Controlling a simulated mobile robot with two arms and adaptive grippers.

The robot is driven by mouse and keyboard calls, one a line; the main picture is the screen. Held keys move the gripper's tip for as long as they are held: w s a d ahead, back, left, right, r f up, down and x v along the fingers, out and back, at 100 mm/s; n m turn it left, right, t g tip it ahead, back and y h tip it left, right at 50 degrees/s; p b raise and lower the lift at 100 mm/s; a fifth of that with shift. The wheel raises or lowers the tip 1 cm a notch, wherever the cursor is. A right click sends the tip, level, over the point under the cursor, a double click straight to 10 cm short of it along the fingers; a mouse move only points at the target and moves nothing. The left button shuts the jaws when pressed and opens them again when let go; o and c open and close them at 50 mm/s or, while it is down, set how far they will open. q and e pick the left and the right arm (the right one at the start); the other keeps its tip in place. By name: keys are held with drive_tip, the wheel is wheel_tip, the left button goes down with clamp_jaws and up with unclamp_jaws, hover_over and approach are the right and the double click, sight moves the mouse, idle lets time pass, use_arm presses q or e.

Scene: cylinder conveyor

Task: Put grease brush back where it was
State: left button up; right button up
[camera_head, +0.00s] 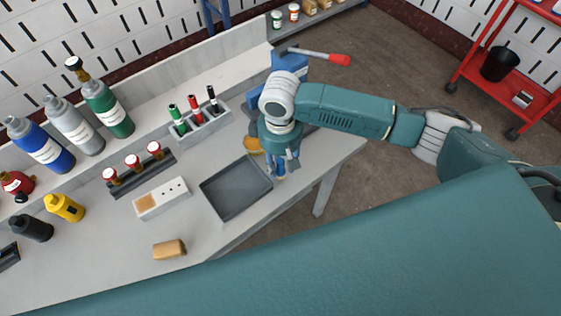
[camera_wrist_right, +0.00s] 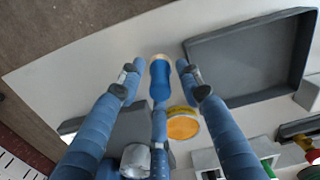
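My right gripper (camera_head: 280,167) points down over the near right part of the bench, just right of the grey tray (camera_head: 205,192). In the right wrist view its blue fingers (camera_wrist_right: 159,70) stand apart. A bright blue handle-like piece with a beige end (camera_wrist_right: 160,78), perhaps the grease brush, lies between them, with small gaps showing on both sides. Its lower part is hidden by a finger, and contact is unclear. A round orange-yellow tin (camera_wrist_right: 183,124) is close by; it also shows partly in the head view (camera_head: 253,145). My left gripper is not in view.
The tray shows in the right wrist view (camera_wrist_right: 205,50). A grey holder with colored markers (camera_head: 212,124), a wooden-topped block (camera_head: 162,198) and a tan block (camera_head: 169,249) are on the bench. Bottles (camera_head: 108,108) stand behind. A blue vise (camera_head: 290,62) is beyond my gripper.

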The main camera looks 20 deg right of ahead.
drive_tip(key=shift+r, duration=0.15)
wheel_tip(320, 180, up, 12)
drive_tip(key=b, duration=0.1)
idle(0.4)
